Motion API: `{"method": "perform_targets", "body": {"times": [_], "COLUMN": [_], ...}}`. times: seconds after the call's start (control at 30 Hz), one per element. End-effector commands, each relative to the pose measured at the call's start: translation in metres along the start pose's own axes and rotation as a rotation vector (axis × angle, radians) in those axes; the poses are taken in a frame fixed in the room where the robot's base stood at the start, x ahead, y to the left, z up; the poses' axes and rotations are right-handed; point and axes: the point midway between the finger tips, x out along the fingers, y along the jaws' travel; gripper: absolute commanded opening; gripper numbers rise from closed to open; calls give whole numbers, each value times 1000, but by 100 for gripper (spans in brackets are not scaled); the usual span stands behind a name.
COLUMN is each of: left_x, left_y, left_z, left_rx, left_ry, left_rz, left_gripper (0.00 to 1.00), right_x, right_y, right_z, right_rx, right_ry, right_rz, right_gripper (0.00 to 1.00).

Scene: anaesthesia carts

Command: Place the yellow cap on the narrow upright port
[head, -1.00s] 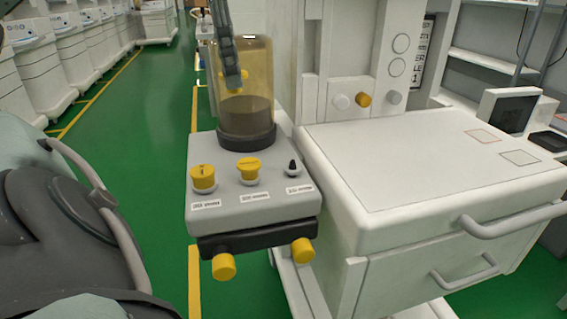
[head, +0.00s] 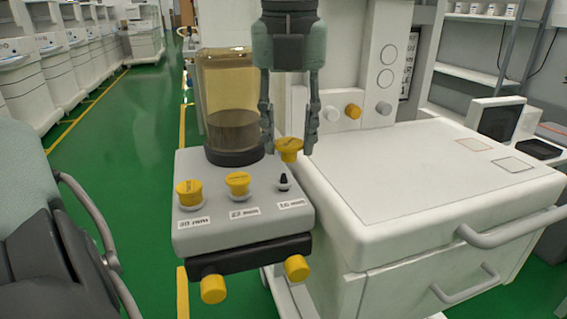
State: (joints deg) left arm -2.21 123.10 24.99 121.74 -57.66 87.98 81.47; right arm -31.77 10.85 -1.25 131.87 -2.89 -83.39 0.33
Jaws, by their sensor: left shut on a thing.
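My left gripper (head: 288,138) comes down from the top and is shut on a yellow cap (head: 289,150). The held cap is just above and slightly right of the narrow upright port (head: 284,182), with a gap between them. The port is a thin dark peg on a pale ring, bare, at the right of a grey block (head: 243,225). Two other ports on the block carry yellow caps, one at the left (head: 189,193) and one in the middle (head: 237,183). My right gripper is not in view.
An amber canister (head: 229,85) stands at the back of the block, close left of my gripper. Two yellow knobs, left (head: 213,289) and right (head: 297,268), stick out from the front below. A white cart top (head: 420,180) is clear at the right.

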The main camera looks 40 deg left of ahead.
Motion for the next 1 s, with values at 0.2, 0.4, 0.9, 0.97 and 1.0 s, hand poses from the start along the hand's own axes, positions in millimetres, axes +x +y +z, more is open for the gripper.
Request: {"method": "perform_targets", "body": {"times": [0.2,0.4,0.9,0.97,1.0], "left_x": [32,44,83,83,83], "left_y": [8,11,12,12,12], "left_z": [41,55,50,50,50], "left_rx": [-2,1,0,0,0], "left_ry": [3,0,-2,-2,-2], "left_rz": [0,1,0,0,0], "left_gripper": [20,20,20,20,20], "right_x": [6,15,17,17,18], "right_y": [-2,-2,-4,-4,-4], "right_z": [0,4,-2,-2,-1], "right_rx": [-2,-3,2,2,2], "right_ry": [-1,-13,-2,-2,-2], "right_rz": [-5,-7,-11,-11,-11], "right_gripper": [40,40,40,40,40]}}
